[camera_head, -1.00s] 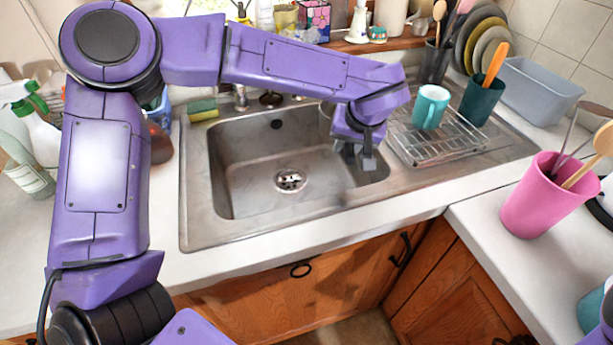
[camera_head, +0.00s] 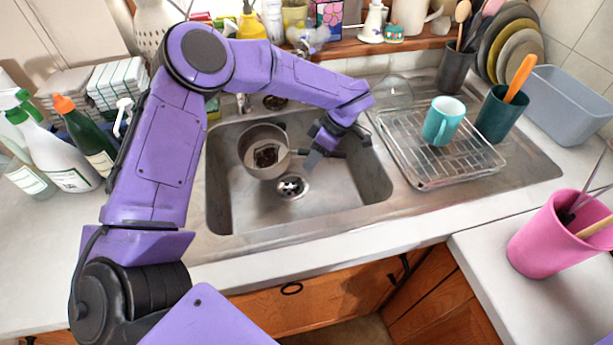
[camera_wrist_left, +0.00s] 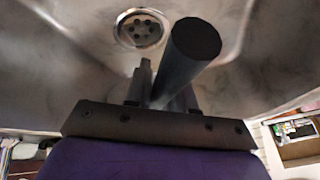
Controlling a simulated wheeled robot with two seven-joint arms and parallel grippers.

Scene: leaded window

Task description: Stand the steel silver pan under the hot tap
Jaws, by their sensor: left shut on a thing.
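The steel silver pan (camera_head: 281,160) is inside the sink, left of centre and behind the drain. Its opening faces up and something dark shows inside. My left gripper (camera_head: 323,154) is to the pan's right, shut on its dark handle. In the left wrist view the round end of the handle (camera_wrist_left: 195,45) sticks out from between the fingers. I cannot tell whether the pan touches the sink floor. A metal tap (camera_head: 243,103) stands at the sink's back edge, behind and left of the pan, partly covered by my arm. Which tap is hot cannot be told. My right gripper is out of view.
The sink (camera_head: 240,215) has free room at the front and right. A wire rack (camera_head: 430,175) with a turquoise mug (camera_head: 443,121) stands right of it. Spray bottles (camera_head: 55,150) stand left, and a crowded wooden sill (camera_head: 400,47) runs behind.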

